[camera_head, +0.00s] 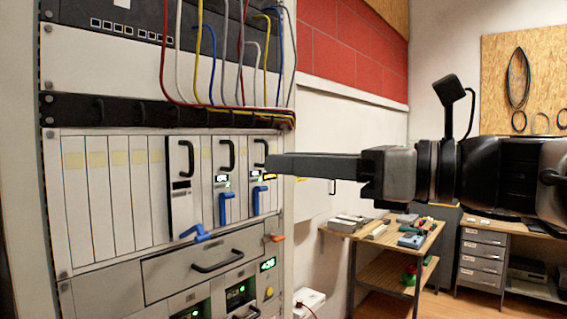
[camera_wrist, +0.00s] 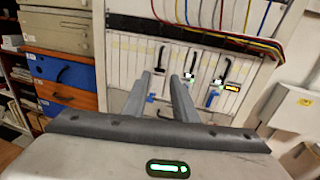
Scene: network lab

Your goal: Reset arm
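My gripper (camera_head: 270,163) reaches in from the right in the head view. Its fingers point left toward the rack front and overlap the rightmost black-handled module in the picture. In the wrist view, my gripper (camera_wrist: 160,77) shows two grey fingers with a clear gap and nothing seen between them. The equipment rack (camera_head: 100,215) holds several white modules. Three have black handles: a left module (camera_head: 182,205) with its blue lever (camera_head: 197,233) sticking outward, a middle module (camera_head: 224,172), and a right module (camera_head: 258,180). The middle and right ones have lit displays and upright blue levers.
Coloured cables (camera_head: 195,75) hang above the modules. Below is a drawer (camera_head: 205,262) with a black handle. A side table (camera_head: 375,235) with small items and a workbench (camera_head: 520,228) stand to the right. The wrist view shows blue and orange drawers (camera_wrist: 62,72) at left.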

